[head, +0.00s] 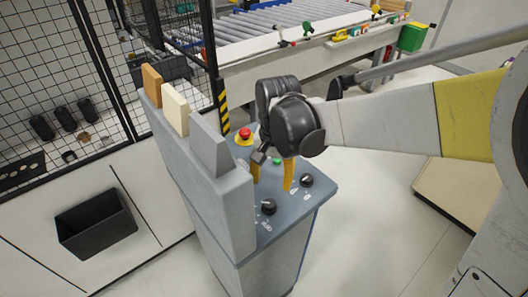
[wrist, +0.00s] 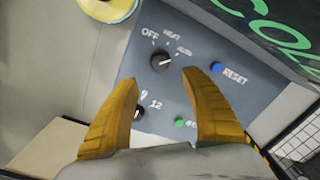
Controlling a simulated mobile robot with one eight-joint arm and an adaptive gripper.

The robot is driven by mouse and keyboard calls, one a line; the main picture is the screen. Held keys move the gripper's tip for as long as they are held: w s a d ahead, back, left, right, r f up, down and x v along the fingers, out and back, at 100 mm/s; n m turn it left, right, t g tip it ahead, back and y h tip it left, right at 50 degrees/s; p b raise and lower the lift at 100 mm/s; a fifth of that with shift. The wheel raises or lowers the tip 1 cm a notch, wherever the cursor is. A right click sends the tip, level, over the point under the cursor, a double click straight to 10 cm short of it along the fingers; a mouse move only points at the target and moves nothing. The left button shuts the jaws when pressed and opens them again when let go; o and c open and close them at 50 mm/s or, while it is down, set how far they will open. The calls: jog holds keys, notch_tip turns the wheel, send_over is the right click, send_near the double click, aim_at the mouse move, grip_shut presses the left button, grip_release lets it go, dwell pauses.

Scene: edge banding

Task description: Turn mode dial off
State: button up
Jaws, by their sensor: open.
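The mode dial (wrist: 160,61) is a round black knob on the blue-grey panel, with OFF, HEAT and AUTO printed around it. Its pale mark seems to point right, toward AUTO. In the head view it is the nearer black knob (head: 268,207). My gripper (wrist: 160,77) has two yellow fingers, spread apart with nothing between them. In the wrist view the dial shows between and just past the fingertips. In the head view my gripper (head: 272,185) points down over the panel, behind the dial. The exact height above the panel is unclear.
A second black knob (head: 306,180), a green button (head: 277,160) and a red emergency stop (head: 245,134) share the panel. A blue RESET button (wrist: 217,67) is right of the dial. The upright housing (head: 215,195) with several blocks borders the panel's left.

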aim_at(270, 203)
notch_tip(270, 203, down, 11)
jog(key=b, duration=0.2)
jog(key=shift+a+r+b, duration=0.15)
jog(key=shift+b, duration=0.25)
grip_shut()
